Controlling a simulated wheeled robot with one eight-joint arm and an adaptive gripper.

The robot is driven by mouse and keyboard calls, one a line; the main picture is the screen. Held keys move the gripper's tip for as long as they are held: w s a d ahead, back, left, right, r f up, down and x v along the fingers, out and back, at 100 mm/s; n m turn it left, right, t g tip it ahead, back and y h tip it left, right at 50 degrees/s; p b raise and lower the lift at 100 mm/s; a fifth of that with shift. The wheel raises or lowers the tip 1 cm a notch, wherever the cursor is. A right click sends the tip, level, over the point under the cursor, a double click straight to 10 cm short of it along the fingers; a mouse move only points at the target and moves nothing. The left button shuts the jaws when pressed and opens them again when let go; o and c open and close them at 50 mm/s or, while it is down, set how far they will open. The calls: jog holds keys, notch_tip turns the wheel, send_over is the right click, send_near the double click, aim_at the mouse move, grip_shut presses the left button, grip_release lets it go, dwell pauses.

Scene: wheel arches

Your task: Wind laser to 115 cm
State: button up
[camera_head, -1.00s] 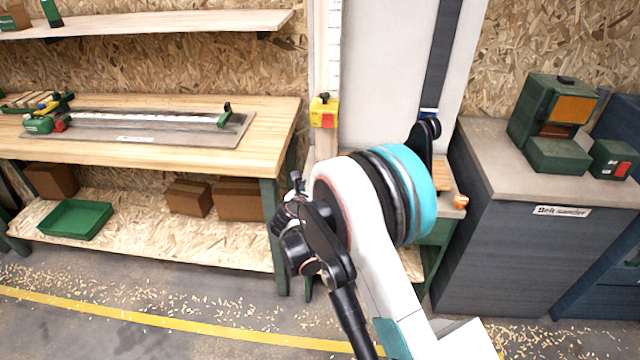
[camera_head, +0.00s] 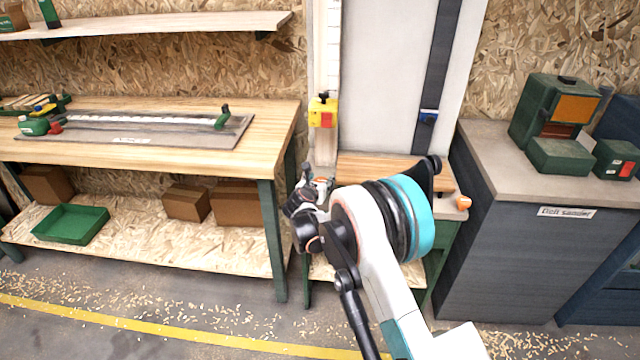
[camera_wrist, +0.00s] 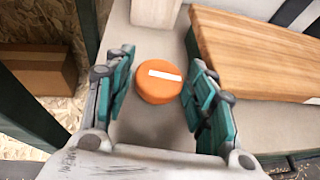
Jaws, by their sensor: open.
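The yellow laser unit (camera_head: 323,112) with a red patch and dark top knob sits on a tall pale vertical scale (camera_head: 333,50) behind my arm. Its reading is too small to make out. A round orange knob (camera_wrist: 160,82) with a white bar mark lies between the fingers of my gripper (camera_wrist: 161,72) in the wrist view. The fingers stand apart on both sides, with a gap visible at each side. In the head view my gripper (camera_head: 313,186) is low in front of the scale's foot, and the knob is mostly hidden there.
A wooden board (camera_head: 385,168) lies right of the scale's foot, with another orange knob (camera_head: 463,202) at the stand's right edge. A workbench (camera_head: 270,125) stands left, and a grey cabinet (camera_head: 500,240) with a green machine (camera_head: 552,125) stands right.

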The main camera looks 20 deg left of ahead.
jog(key=c, duration=0.8)
jog(key=shift+a, duration=0.1)
jog(key=shift+a+m+h, duration=0.15)
jog(key=shift+m+h, duration=0.85)
jog(key=shift+h, duration=0.2)
jog(key=shift+a+m+g+h, duration=0.15)
jog(key=shift+m+g+h, duration=0.45)
jog(key=shift+m+h, duration=1.6)
jog(key=o, duration=0.8)
jog(key=shift+s+r, duration=0.1)
